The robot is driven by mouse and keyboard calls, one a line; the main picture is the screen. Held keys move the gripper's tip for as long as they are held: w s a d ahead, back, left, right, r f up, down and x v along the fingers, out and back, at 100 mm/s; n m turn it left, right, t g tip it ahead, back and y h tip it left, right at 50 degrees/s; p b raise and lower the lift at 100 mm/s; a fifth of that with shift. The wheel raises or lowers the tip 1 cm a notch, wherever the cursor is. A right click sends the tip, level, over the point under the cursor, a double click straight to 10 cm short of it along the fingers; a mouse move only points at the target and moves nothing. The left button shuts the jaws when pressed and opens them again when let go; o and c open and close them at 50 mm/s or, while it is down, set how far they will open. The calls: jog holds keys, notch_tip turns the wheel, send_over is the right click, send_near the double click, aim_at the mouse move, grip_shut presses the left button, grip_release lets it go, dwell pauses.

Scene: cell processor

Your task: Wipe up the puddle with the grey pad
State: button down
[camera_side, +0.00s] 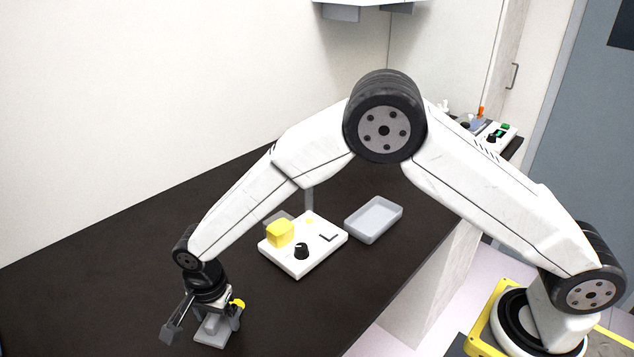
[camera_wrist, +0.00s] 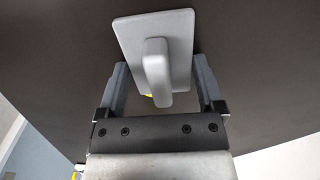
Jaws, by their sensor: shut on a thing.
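The grey pad (camera_side: 209,338) is a flat plate with an upright handle, low at the front left of the dark bench. In the wrist view the pad (camera_wrist: 126,36) lies ahead with its handle (camera_wrist: 157,72) between the fingers. My gripper (camera_side: 208,318) is shut on the pad; it also shows in the wrist view (camera_wrist: 161,82). I cannot tell if the pad touches the bench. A small yellow patch (camera_side: 238,303) shows beside the gripper, and a yellow sliver (camera_wrist: 148,96) shows behind the handle. I cannot tell if this is the puddle; no other puddle is clear.
A white device (camera_side: 296,268) with a yellow block (camera_side: 280,233) and black knob (camera_side: 301,251) stands mid-bench. A grey tray (camera_side: 374,220) sits right of it. More equipment (camera_side: 494,136) stands at the far right end. The bench (camera_side: 90,270) is clear at left, up to the wall.

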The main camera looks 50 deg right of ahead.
aim_at(253, 287)
jog(key=d, duration=0.7)
jog(key=shift+s, duration=0.1)
jog(key=shift+d, duration=1.45)
jog(key=a, duration=0.3)
jog(key=w+a, duration=0.1)
jog(key=a, duration=0.4)
jog(key=shift+w+a, duration=0.15)
jog(key=shift+a, duration=1.5)
jog(key=shift+w, duration=0.6)
jog(key=shift+w+d, duration=0.1)
jog(key=shift+d, duration=1.15)
jog(key=d, duration=0.9)
notch_tip(253, 287, up, 8)
jog(key=shift+a, duration=0.2)
jog(key=shift+r, duration=0.1)
